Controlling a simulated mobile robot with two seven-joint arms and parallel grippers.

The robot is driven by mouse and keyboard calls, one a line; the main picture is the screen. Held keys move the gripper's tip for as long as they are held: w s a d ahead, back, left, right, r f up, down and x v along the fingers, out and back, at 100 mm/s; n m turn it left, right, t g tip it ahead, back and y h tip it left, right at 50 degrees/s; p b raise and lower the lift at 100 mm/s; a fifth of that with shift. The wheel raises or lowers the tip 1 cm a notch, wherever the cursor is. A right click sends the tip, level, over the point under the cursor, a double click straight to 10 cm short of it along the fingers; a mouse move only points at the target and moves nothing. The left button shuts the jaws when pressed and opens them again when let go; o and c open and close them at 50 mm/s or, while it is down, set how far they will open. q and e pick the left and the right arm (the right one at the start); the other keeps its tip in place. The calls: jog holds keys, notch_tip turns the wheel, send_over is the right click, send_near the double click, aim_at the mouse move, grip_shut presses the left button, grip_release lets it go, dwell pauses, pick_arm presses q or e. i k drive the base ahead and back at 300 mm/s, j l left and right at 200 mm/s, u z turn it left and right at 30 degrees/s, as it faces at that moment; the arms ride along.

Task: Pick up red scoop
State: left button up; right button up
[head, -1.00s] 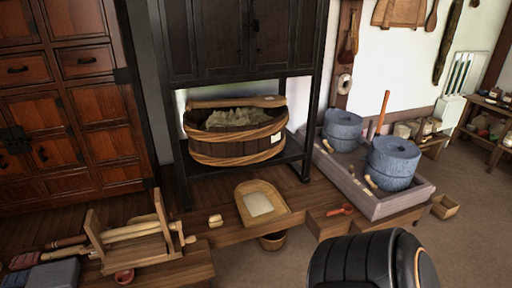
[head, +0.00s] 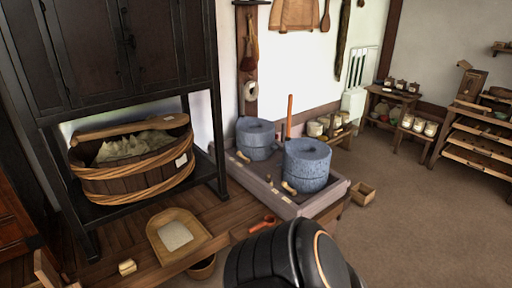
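The red scoop (head: 263,224) is small, with a round bowl and a short handle. It lies on the low wooden bench in front of the grey millstone tray (head: 283,203), just beyond a black rounded part of my own body. No gripper shows in the head view.
Two blue-grey stone querns (head: 306,164) stand in the tray. A wooden winnowing tray (head: 199,232) with pale grain lies left of the scoop. A wooden tub (head: 128,180) sits on the black cabinet's shelf. Open floor (head: 420,220) lies to the right, with a small wooden box (head: 363,193).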

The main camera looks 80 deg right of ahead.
aim_at(270, 220)
jog(key=k+l, duration=0.1)
jog(key=l, duration=0.35)
jog(key=k+l, duration=0.1)
jog(key=l, duration=0.4)
jog(key=k+l, duration=0.1)
jog(key=l, duration=0.35)
jog(key=k+l+u, duration=0.1)
jog(key=l, duration=0.35)
jog(key=k+l, duration=0.1)
jog(key=l, duration=0.4)
jog(key=k+l, duration=0.1)
jog(key=l, duration=0.35)
jog(key=k+l, duration=0.1)
jog(key=l, duration=0.35)
jog(key=k+l+u, duration=0.1)
jog(key=l, duration=0.35)
